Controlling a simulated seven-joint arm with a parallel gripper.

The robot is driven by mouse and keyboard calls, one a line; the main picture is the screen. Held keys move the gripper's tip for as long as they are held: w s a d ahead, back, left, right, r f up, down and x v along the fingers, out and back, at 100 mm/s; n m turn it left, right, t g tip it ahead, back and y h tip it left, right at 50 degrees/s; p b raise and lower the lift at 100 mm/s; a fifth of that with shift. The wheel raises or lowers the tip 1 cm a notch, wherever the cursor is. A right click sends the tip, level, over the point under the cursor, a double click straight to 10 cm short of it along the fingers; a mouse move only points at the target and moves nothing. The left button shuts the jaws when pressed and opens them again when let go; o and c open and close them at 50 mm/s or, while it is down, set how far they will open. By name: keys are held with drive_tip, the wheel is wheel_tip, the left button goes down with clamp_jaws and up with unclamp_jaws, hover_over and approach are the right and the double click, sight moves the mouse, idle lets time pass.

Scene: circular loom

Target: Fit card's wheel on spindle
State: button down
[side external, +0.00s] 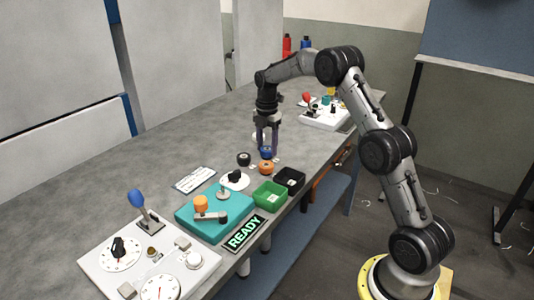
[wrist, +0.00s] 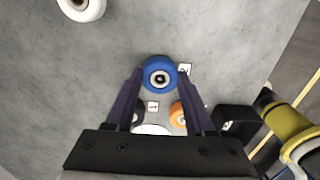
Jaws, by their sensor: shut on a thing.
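My gripper (side external: 267,150) points down over the table, its fingers closed on the sides of a blue wheel (wrist: 159,76). The blue wheel (side external: 266,153) is low at the table; I cannot tell whether it is clear of the surface. An orange wheel (side external: 266,168) and a black wheel (side external: 244,159) stand close by; the orange wheel also shows in the wrist view (wrist: 178,115). A white wheel (wrist: 82,6) lies at the wrist view's top left. The card (side external: 195,180) lies on the table; its writing is too small to read. A spindle (side external: 223,191) rises from a teal base (side external: 184,216).
The teal base carries an orange-topped crank (side external: 200,203). A green bin (side external: 270,196) and a black bin (side external: 290,181) stand at the table edge, near a READY sign (side external: 244,234). A white panel (side external: 98,265) with dials and a blue-knobbed lever is in front.

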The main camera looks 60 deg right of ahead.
sight(268, 150)
drive_tip(key=shift+r, duration=0.5)
drive_tip(key=shift+r, duration=1.6)
drive_tip(key=shift+s, duration=0.1)
drive_tip(key=shift+s+a+f, duration=0.1)
drive_tip(key=shift+s+a, duration=0.05)
drive_tip(key=shift+s, duration=0.1)
drive_tip(key=s+a+r+n, duration=0.1)
drive_tip(key=a+r+n, duration=0.3)
drive_tip(key=a, duration=0.8)
drive_tip(key=s+a+r+n, duration=0.2)
drive_tip(key=a+r, duration=0.4)
drive_tip(key=a, duration=0.7)
drive_tip(key=shift+w+f, duration=0.1)
drive_tip(key=shift+f, duration=3.6)
drive_tip(key=shift+f, duration=0.35)
